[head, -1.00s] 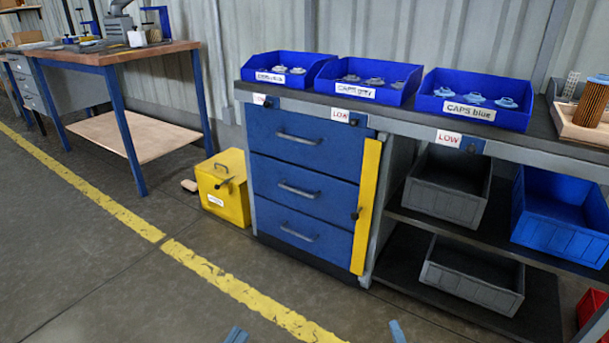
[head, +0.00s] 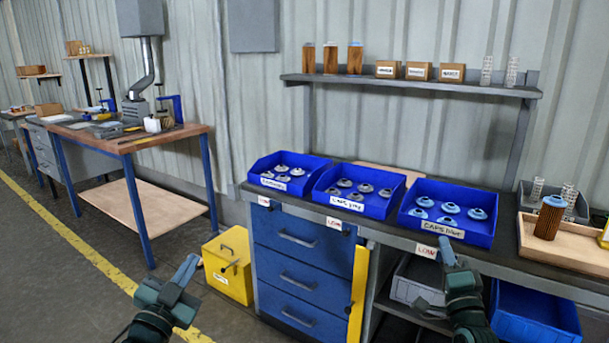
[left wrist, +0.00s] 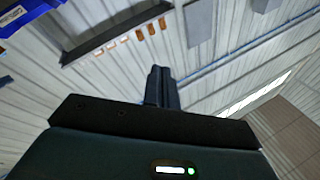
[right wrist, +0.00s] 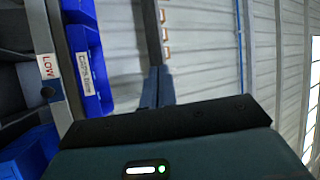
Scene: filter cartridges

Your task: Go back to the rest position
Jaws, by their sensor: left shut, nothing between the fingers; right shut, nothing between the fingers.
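My left gripper (head: 188,267) is raised at the lower left of the head view, in front of the yellow box. It is shut and empty, and its closed fingers also show in the left wrist view (left wrist: 160,85). My right gripper (head: 446,250) is raised at the lower right of the head view, in front of the bench edge below the blue-caps bin. It is shut and empty; its closed fingers also show in the right wrist view (right wrist: 157,85). Both grippers appear apart from the furniture.
A bench with blue drawers (head: 300,245) stands ahead. On it are blue bins of caps (head: 445,235) and a wooden tray (head: 580,257) with a brown filter cartridge (head: 549,217). A shelf (head: 420,86) hangs above. A yellow box (head: 228,280) and a wooden-topped table (head: 130,147) stand left.

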